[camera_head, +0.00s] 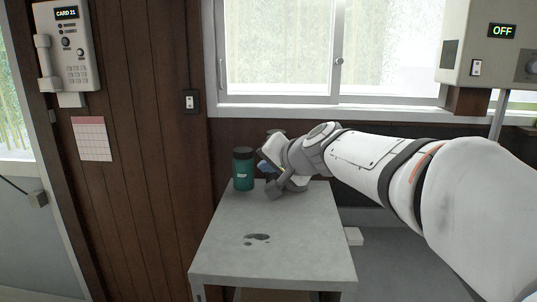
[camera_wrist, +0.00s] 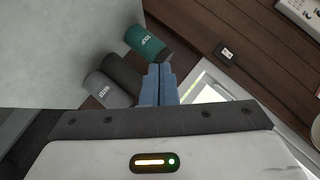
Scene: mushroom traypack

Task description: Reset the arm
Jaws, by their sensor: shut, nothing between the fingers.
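My arm reaches in from the right in the head view. My gripper (camera_head: 266,167) is over the far end of the grey table (camera_head: 225,240), just right of the teal container. In the wrist view its blue fingers (camera_wrist: 158,80) are together with nothing between them. The teal container (camera_head: 243,172) stands upright with a dark lid. It also shows in the wrist view (camera_wrist: 148,45), beside a dark container (camera_wrist: 122,72) and a grey labelled one (camera_wrist: 105,88). In the head view my wrist mostly hides these other containers.
The table's near part is clear apart from dark marks (camera_head: 257,239). A window (camera_head: 280,55) and sill are behind the table. A wooden wall (camera_head: 140,150) with a phone unit (camera_head: 67,45) is at left. A box marked OFF (camera_head: 480,45) hangs at upper right.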

